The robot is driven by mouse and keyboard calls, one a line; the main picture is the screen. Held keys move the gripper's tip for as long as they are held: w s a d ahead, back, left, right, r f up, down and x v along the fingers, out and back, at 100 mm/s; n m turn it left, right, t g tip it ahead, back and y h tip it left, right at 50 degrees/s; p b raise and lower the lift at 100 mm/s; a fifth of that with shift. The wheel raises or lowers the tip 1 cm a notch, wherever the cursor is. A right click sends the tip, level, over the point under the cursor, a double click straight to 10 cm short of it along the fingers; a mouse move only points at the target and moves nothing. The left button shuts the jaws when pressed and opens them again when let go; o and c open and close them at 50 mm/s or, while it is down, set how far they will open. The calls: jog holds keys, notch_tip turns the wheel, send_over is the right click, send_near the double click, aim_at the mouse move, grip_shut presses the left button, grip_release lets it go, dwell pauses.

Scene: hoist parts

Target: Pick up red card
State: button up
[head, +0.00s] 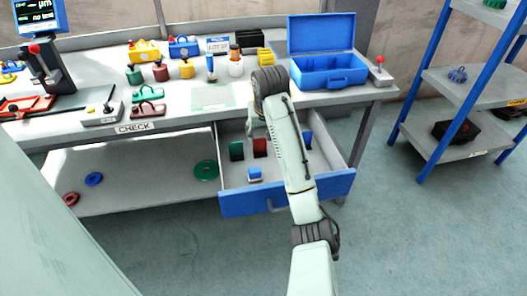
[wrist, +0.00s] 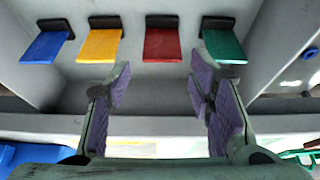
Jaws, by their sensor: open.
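The red card (wrist: 166,44) stands in a black holder in the wrist view, between a yellow card (wrist: 100,44) and a green card (wrist: 223,45). In the head view the red card (head: 260,148) shows inside the open drawer, just left of my arm. My gripper (wrist: 163,98) is open and empty, its purple-padded fingers spread on either side below the red card in the picture. A clear gap separates the fingers from the card. In the head view my arm reaches over the drawer and the fingers are mostly hidden.
A blue card (wrist: 45,46) stands at the far left of the row. The drawer (head: 285,194) has raised walls around the cards and sits under the workbench (head: 190,108). A blue-and-white item (head: 254,174) lies nearer the drawer front. An open blue toolbox (head: 328,78) stands on the bench.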

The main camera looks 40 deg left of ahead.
aim_at(261, 139)
jog(key=p+x, duration=0.1)
jog(key=x, duration=0.2)
jog(key=shift+w+a+f, duration=0.1)
jog(key=shift+f, duration=0.25)
jog(key=p+x, duration=0.1)
jog(key=x, duration=0.4)
jog(key=shift+a, duration=0.15)
jog(key=shift+c, duration=0.2)
jog(key=c, duration=0.9)
